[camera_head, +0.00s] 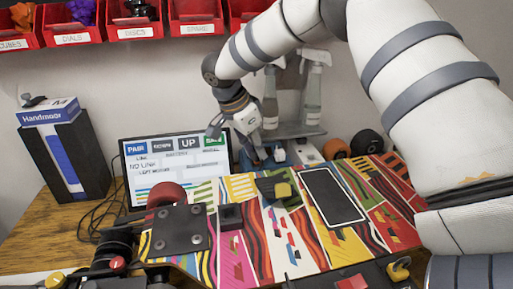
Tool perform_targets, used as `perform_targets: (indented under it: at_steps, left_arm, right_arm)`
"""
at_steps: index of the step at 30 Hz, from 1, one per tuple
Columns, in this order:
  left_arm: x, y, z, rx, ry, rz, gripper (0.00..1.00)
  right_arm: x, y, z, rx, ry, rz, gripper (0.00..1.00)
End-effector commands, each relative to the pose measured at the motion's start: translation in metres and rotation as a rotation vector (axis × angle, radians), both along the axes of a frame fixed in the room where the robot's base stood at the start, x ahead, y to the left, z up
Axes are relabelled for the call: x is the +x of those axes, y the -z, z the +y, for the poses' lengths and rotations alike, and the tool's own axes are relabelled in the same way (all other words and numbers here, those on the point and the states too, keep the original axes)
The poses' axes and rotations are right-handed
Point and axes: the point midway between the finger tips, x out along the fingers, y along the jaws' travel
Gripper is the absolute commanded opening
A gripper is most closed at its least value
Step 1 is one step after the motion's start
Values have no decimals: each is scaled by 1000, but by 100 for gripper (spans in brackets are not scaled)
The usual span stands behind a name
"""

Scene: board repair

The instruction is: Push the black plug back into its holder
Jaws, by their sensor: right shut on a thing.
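My right gripper (262,154) reaches down from the upper right to just behind the far edge of the patterned board. It is shut on a small dark thing that appears to be the black plug, mostly hidden by the fingers. Small blue and white parts (279,154) sit close beside the fingertips. I cannot tell which of these is the holder, or whether the plug touches it. The board (290,250) lies across the table, with a dark plate, a black block (231,217) and a black screen panel (331,196) on it.
A monitor (176,165) stands behind the board at left, beside a black and blue box (68,158). Spray bottles (313,90) stand behind my right gripper. Red bins (130,22) line the wall. Dark and orange wheels (367,143) lie at the far right.

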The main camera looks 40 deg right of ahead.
Motion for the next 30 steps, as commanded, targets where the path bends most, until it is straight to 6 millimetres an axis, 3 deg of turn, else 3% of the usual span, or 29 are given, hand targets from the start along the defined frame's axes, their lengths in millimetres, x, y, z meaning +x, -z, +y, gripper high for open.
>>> perform_targets:
  at_steps: [28,29,30]
  left_arm:
    - [-1,1,0,0,0,3,55]
    - [-1,1,0,0,0,3,55]
    - [-1,1,0,0,0,3,55]
  right_arm:
    - [0,9,0,1,-1,1,0]
    - [0,9,0,1,-1,1,22]
    - [0,9,0,0,-1,1,31]
